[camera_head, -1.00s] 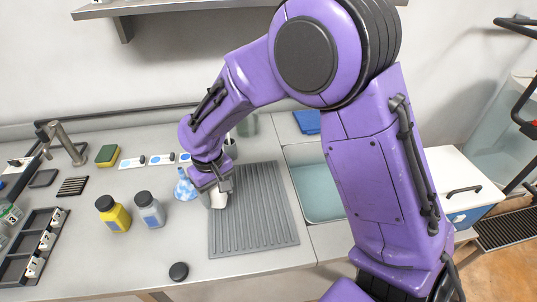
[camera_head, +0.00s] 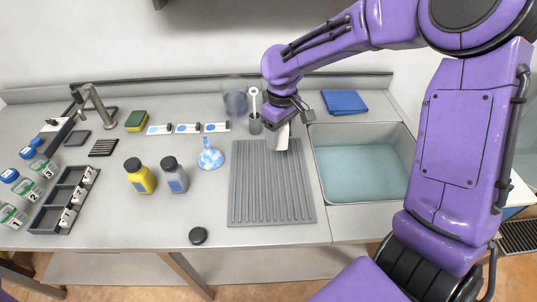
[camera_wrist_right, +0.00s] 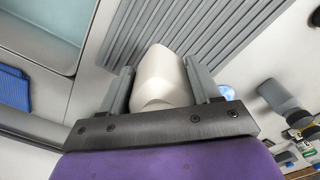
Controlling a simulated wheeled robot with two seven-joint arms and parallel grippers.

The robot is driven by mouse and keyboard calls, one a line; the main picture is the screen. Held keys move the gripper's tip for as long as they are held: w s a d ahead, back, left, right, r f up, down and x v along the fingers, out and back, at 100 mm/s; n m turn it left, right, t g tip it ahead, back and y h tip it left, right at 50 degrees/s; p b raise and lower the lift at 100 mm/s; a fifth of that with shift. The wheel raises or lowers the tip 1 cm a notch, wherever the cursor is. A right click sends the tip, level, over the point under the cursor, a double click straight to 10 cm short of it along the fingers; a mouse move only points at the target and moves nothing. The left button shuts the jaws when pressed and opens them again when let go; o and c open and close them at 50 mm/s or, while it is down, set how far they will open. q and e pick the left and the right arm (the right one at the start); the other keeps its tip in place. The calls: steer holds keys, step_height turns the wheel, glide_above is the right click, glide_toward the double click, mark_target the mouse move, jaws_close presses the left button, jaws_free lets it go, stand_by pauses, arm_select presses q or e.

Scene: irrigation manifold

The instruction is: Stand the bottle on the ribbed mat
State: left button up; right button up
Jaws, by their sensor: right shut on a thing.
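The white bottle (camera_head: 281,138) is in my right gripper (camera_head: 280,122), over the back part of the ribbed mat. The right wrist view also shows the bottle (camera_wrist_right: 163,76) between the two grey fingers of the gripper (camera_wrist_right: 160,88), which are shut on it. The grey ribbed mat (camera_head: 270,195) lies flat on the counter left of the sink and also shows in the right wrist view (camera_wrist_right: 215,30). I cannot tell whether the bottle touches the mat. My left gripper is out of view.
The sink (camera_head: 365,170) is right of the mat. A black cap (camera_head: 198,235) lies in front. The mat's front is clear.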

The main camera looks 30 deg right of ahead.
steer(key=w+f, duration=0.4)
steer(key=f, duration=0.1)
steer(key=shift+w+a+f, duration=0.15)
steer(key=shift+a, duration=0.15)
steer(key=shift+f+p, duration=0.6)
steer(key=shift+f, duration=0.9)
steer(key=o, duration=1.1)
steer(key=shift+f, duration=0.15)
steer(key=shift+o, duration=0.2)
step_height(320, 180, up, 12)
steer(key=shift+r+b, duration=0.2)
steer(key=shift+b, duration=0.25)
